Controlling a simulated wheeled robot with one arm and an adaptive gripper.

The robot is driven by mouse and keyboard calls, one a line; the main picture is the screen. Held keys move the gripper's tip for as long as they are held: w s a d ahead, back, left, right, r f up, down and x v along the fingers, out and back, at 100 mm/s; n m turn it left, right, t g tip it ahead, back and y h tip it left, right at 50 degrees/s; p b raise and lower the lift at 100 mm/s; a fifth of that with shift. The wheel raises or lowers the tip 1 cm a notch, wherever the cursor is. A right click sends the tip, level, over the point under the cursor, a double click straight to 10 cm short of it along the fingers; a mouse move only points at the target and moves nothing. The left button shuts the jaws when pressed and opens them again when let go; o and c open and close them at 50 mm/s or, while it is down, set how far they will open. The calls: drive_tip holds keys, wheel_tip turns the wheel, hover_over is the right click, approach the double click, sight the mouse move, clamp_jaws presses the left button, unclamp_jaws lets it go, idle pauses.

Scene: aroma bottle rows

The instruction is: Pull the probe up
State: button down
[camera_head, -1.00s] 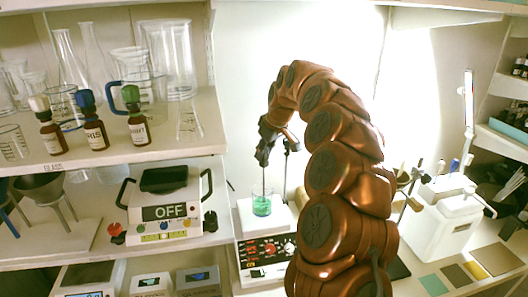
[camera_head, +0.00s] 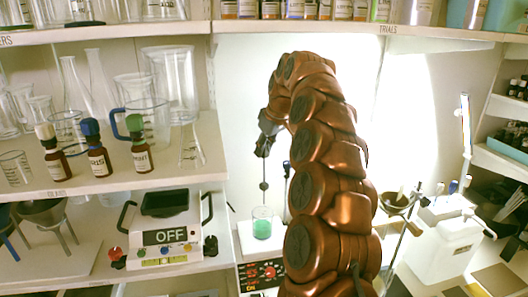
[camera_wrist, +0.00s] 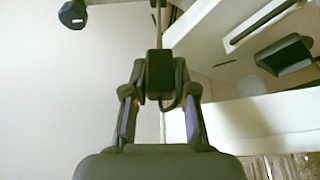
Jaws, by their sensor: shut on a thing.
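My gripper (camera_head: 265,146) points down, high above the stirrer plate in the head view. It is shut on the probe (camera_head: 264,172), a thin dark rod hanging nearly upright with a dark bulge partway down. In the wrist view, the probe's black block (camera_wrist: 159,72) sits between my two fingers (camera_wrist: 160,88), with a cable looping beside it. A glass beaker (camera_head: 262,214) of green liquid (camera_head: 262,230) stands below the probe. The rod's low end is near the beaker's rim; it is too fine to tell whether it is just above or just inside.
A stand rod (camera_head: 287,176) is close at the right, partly behind my arm.

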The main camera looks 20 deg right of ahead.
sight(267, 144)
drive_tip(key=shift+r, duration=0.3)
drive_tip(key=c, duration=1.2)
unclamp_jaws()
drive_tip(key=shift+r, duration=0.1)
drive_tip(key=shift+o, duration=1.4)
drive_tip(key=shift+f, duration=0.2)
drive_tip(key=shift+r, duration=0.1)
drive_tip(key=shift+v, duration=1.4)
drive_tip(key=s+d, duration=0.4)
drive_tip(key=s, duration=0.7)
drive_tip(key=shift+d, duration=0.25)
drive_tip(key=shift+s, duration=0.1)
